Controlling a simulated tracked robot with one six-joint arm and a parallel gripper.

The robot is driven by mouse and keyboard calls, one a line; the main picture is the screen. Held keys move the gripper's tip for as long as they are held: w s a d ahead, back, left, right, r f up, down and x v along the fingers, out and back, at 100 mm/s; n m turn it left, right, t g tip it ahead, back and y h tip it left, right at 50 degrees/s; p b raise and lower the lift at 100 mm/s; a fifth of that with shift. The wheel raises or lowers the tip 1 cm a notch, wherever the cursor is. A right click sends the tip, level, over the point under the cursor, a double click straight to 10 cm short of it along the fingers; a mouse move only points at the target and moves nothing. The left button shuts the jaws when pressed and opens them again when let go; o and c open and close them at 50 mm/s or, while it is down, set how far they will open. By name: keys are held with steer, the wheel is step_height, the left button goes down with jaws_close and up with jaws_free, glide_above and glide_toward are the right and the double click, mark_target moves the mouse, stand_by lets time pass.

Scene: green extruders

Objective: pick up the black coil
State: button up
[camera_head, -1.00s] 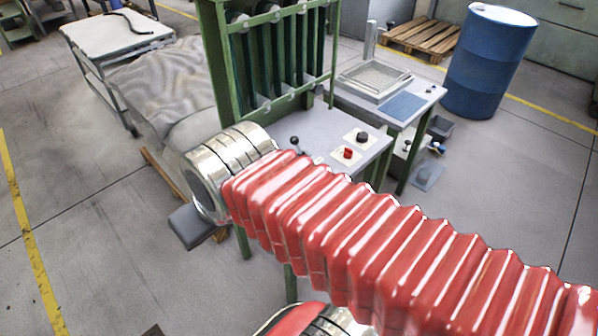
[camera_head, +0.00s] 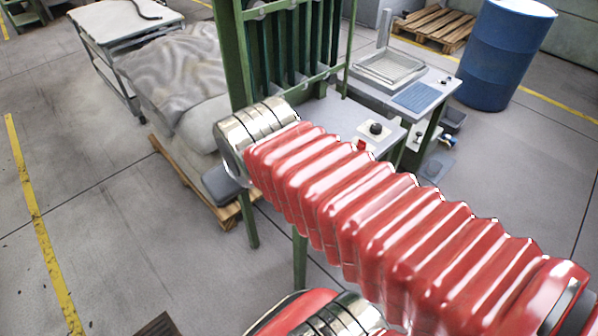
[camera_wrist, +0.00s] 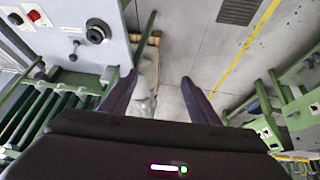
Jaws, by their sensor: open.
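A thin black curved strip (camera_head: 146,11) lies on the pale-topped table (camera_head: 112,22) at the upper left of the head view; it may be the black coil, but I cannot tell for sure. A black ring-like part (camera_wrist: 97,32) shows on the machine's grey top in the wrist view; whether it is loose or fixed is unclear. My gripper (camera_wrist: 158,77) is open in the wrist view, its two dark fingers apart with nothing between them but floor and part of a pale shape beyond. In the head view my red arm hides the gripper.
The green-framed machine (camera_head: 240,60) stands close to my arm, with a black knob (camera_head: 376,128) on its bench. Covered sacks on a pallet (camera_head: 205,190) are left of it. A blue barrel (camera_head: 503,55) stands right. Open floor (camera_head: 110,230) lies at left.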

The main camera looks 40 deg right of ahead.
steer(key=shift+o, duration=1.4)
steer(key=w+d+f+t+h, duration=0.1)
steer(key=w+d+h, duration=0.3)
steer(key=d, duration=1.1)
steer(key=shift+w+d+f+m, duration=0.4)
steer(key=shift+w+f, duration=0.25)
steer(key=shift+w, duration=0.55)
steer(key=d+f+n+t+y, duration=0.1)
steer(key=d+f+n+t, duration=0.15)
steer(key=d+f, duration=1)
steer(key=s+a+f+t+y, duration=0.1)
steer(key=s+f+t+y, duration=0.2)
steer(key=s, duration=0.4)
steer(key=shift+s+f+m+y, duration=0.2)
steer(key=shift+f+m+y, duration=0.25)
steer(key=shift+f+y, duration=0.25)
steer(key=shift+w, duration=0.1)
steer(key=x, duration=0.8)
steer(key=shift+r, duration=0.1)
steer(key=shift+w, duration=0.25)
